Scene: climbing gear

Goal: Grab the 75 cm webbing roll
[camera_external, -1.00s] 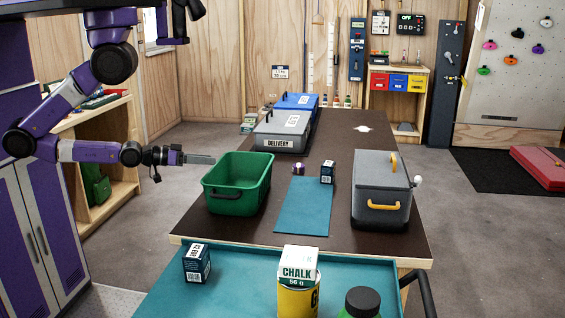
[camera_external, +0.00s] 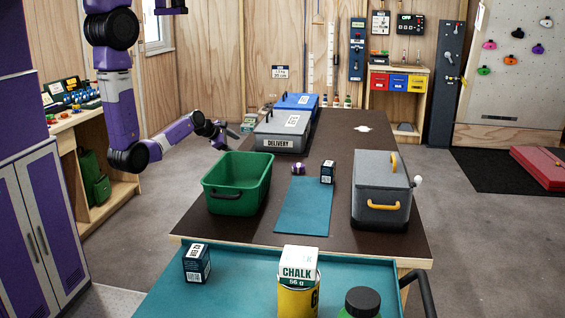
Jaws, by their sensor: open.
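A small round purple item with a pale patch (camera_external: 298,168) sits on the dark table at the top edge of the blue mat (camera_external: 303,205). It looks like a webbing roll, but I cannot read any length on it. My gripper (camera_external: 221,141) is open and looks empty. It hangs in the air left of the table, behind the green bin (camera_external: 237,184) and beside the grey delivery box, tilted downward, well apart from the purple item. Its fingers are small and dark in this view.
A dark box (camera_external: 327,173) stands right of the purple item. A grey case with yellow handles (camera_external: 381,195) is at the right; the grey delivery box (camera_external: 283,131) and a blue box (camera_external: 297,101) are farther back. The table's back right is mostly clear.

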